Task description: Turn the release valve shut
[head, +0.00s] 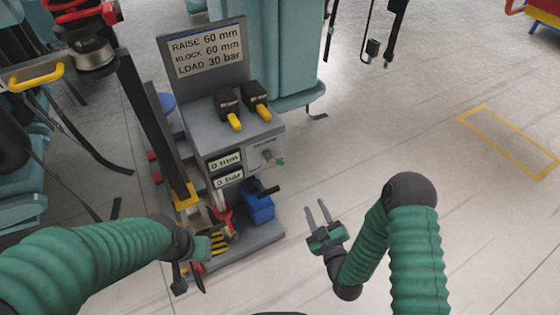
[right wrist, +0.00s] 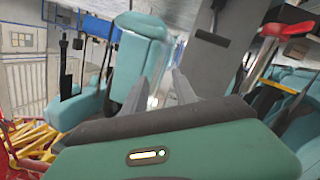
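The grey control unit (head: 222,118) stands at centre left in the head view. On its right-hand face is a small knob with a green tip (head: 272,158), which seems to be the release valve; its lettering is too small to read and its turn position is unclear. My right gripper (head: 317,208) is open and empty, right of and below the knob, apart from the unit. Its parted fingers also show in the right wrist view (right wrist: 158,88). My left gripper (head: 190,270) is low beside the unit's base; I cannot tell its finger state.
The unit carries gauges (head: 226,170) reading 0 mm and 0 bar, two black tools with yellow ends (head: 243,108), a sign (head: 207,52) and a blue container (head: 259,207). Teal seats (head: 285,45) stand behind. Floor to the right is clear, with a yellow outline (head: 512,142).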

